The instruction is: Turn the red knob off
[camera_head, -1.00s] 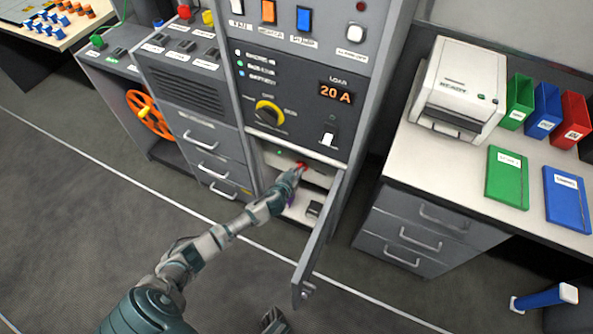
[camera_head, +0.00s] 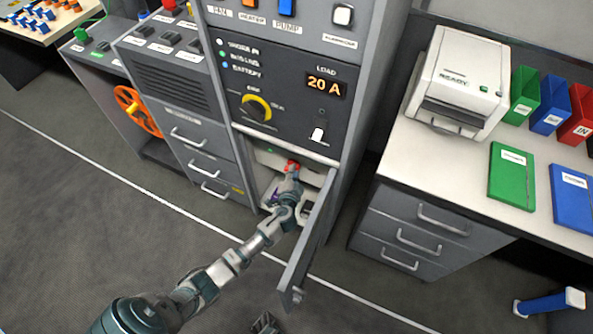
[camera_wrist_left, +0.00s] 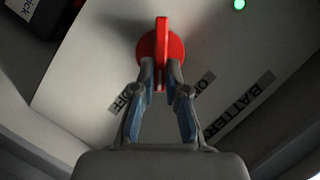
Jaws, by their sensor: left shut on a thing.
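The red knob (camera_wrist_left: 161,42) sits on a pale panel inside the open cabinet compartment. In the left wrist view its raised grip stands upright in the picture, between labels reading OFF at left and ON at right, beside BATTERY. My left gripper (camera_wrist_left: 160,78) is shut on the knob's grip, one finger on each side. In the head view the left gripper (camera_head: 291,177) reaches into the compartment, and the red knob (camera_head: 292,165) shows just past it. A green light (camera_wrist_left: 239,4) is lit on the panel.
The open cabinet door (camera_head: 311,235) stands just right of my left arm. A dark object (camera_head: 306,208) lies in the compartment below the knob. A desk with a printer (camera_head: 460,80) and folders is at the right. The floor in front is clear.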

